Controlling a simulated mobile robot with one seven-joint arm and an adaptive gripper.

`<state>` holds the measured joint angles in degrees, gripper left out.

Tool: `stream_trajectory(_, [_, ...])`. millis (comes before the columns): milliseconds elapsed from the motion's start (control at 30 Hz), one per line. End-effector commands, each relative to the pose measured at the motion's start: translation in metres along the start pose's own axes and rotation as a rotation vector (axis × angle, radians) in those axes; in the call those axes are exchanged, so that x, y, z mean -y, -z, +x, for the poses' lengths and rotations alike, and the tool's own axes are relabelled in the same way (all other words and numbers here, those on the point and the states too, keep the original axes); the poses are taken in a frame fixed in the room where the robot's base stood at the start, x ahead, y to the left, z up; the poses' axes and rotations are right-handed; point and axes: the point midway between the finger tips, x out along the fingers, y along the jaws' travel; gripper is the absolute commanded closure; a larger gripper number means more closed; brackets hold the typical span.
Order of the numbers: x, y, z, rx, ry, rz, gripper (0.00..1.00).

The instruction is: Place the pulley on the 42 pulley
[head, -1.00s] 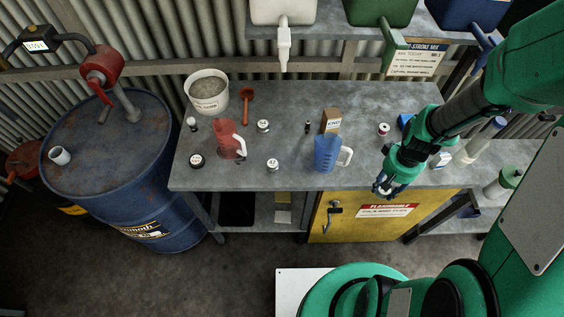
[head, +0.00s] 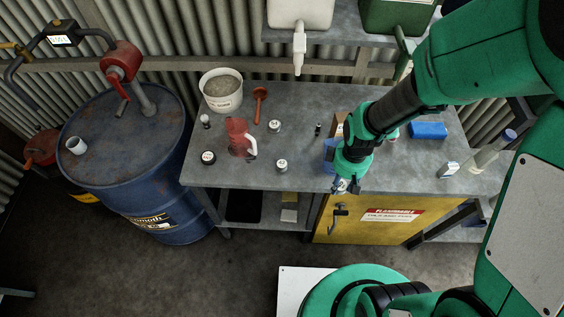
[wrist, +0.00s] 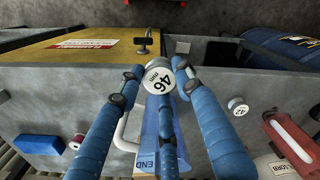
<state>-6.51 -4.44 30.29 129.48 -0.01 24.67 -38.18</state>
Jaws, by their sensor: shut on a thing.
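My gripper (head: 345,184) is at the bench's front edge, in front of the blue jug. In the wrist view its blue fingers (wrist: 158,76) are closed around a white-faced pulley marked 46 mm (wrist: 158,80). The face of this pulley points toward the wrist camera. The 42 pulley (head: 281,165) stands on the bench near the front edge, left of my gripper and apart from it. It also shows in the wrist view (wrist: 238,106), right of the fingers, with its marked face up.
The blue jug (head: 328,150) is partly hidden behind my arm. A red jug (head: 237,136) stands left of the 42 pulley. A blue box (head: 428,130) lies at right.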

Motion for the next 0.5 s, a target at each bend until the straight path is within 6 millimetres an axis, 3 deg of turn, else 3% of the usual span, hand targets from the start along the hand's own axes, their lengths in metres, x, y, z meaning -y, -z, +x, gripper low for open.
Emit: stream_trajectory(500, [0.083, 0.052, -0.012, 0.0, 0.0, -0.457, 0.93])
